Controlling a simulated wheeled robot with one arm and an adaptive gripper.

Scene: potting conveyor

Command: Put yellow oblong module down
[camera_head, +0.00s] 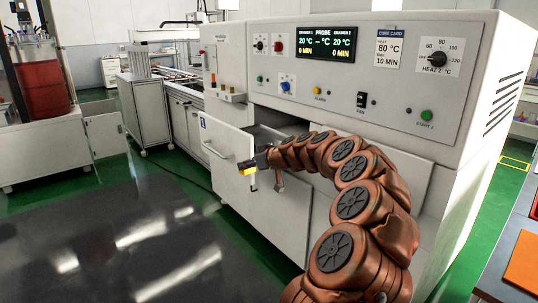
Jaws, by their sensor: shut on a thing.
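The yellow oblong module (247,170) is small in the head view, at the end of my copper-coloured arm. My gripper (256,163) is shut on it and covers part of it. The module appears in front of or above the pulled-out white drawer (222,147) of the oven cabinet. I cannot tell from this single view how high it is or whether it touches the drawer. The drawer's dark inside (265,133) shows partly behind my arm, and its floor is mostly hidden.
The white oven cabinet (395,105) stands behind my arm, with a control panel and a lit display (326,43). A dark glossy surface (110,245) fills the lower left. An orange panel (523,265) lies at the right edge. Green floor shows between.

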